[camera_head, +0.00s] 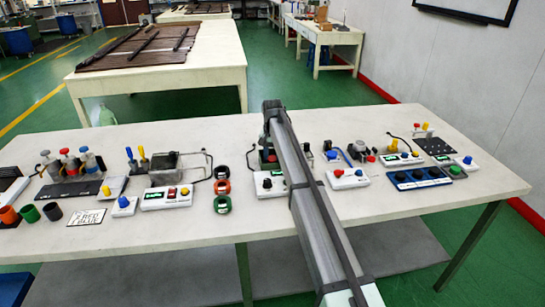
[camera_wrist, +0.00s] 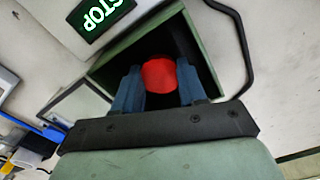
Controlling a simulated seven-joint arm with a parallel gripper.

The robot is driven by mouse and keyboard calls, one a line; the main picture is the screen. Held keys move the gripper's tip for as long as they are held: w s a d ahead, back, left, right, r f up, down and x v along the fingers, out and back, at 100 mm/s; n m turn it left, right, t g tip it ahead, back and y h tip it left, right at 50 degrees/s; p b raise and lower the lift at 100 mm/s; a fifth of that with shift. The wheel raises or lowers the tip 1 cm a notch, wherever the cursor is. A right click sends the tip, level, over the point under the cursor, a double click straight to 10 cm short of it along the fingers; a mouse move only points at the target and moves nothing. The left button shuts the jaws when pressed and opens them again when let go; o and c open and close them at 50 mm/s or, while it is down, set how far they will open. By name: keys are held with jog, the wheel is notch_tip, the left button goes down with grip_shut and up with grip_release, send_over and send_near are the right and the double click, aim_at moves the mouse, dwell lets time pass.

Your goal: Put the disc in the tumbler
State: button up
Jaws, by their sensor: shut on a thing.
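A red disc (camera_wrist: 165,78) with a round face sits between the two blue fingers of my gripper (camera_wrist: 158,84) in the wrist view. The fingers press on it from both sides. Behind it is a dark, green-edged box (camera_wrist: 120,56); I cannot tell whether the disc touches it. Three open cups, orange (camera_head: 9,215), green (camera_head: 30,213) and dark (camera_head: 53,211), stand at the table's left front. I cannot tell which is the tumbler.
A white device with a lit STOP display (camera_wrist: 97,16) is beside the box, and a black cable (camera_wrist: 240,45) curves at its right. Several devices with knobs line the table (camera_head: 260,222). Black, orange and green rings (camera_head: 222,204) lie left of my arm. The front strip is mostly clear.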

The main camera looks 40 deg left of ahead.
jog(key=shift+f, duration=0.25)
jog(key=o, duration=1.1)
jog(key=shift+r, duration=3.5)
